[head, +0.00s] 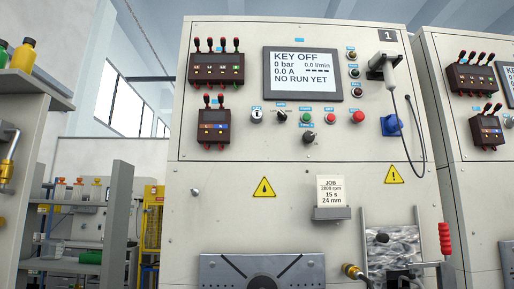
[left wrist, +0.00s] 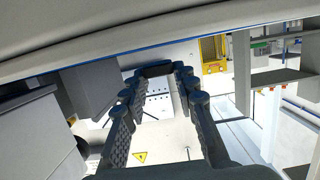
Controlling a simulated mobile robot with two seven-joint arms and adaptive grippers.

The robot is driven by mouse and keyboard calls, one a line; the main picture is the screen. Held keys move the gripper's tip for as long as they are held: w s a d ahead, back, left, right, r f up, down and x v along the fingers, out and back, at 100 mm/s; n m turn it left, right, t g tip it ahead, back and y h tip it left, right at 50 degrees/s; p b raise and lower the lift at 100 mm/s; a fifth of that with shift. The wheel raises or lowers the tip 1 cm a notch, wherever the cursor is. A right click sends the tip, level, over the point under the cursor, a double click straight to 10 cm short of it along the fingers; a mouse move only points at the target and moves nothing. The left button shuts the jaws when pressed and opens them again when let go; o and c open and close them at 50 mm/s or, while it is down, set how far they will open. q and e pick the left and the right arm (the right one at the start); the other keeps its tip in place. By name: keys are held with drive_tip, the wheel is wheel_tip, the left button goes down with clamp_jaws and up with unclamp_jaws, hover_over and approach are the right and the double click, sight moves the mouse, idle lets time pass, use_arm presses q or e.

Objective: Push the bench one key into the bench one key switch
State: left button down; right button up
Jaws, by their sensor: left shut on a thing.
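The bench one key switch (head: 256,114) is a small round pale fitting with a dark slot, at the left of the control row on bench one's panel (head: 225,165). No key shows in it, and the screen (head: 302,75) reads KEY OFF. My left gripper (left wrist: 155,70) shows in the left wrist view, its two dark fingers drawn together at the tips. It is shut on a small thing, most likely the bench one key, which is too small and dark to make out. My left gripper is outside the head view, apart from the switch. My right gripper is in neither view.
A black knob (head: 283,117), a green button (head: 307,117) and a red button (head: 358,117) sit right of the switch. A handheld scanner (head: 382,68) with a hanging cable is at the panel's upper right. A card holder (head: 332,213) juts out below.

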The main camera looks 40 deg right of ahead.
use_arm(q)
wheel_tip(320, 180, up, 4)
drive_tip(key=shift+f+p, duration=0.1)
drive_tip(key=shift+p, duration=0.6)
drive_tip(key=shift+r, duration=1.15)
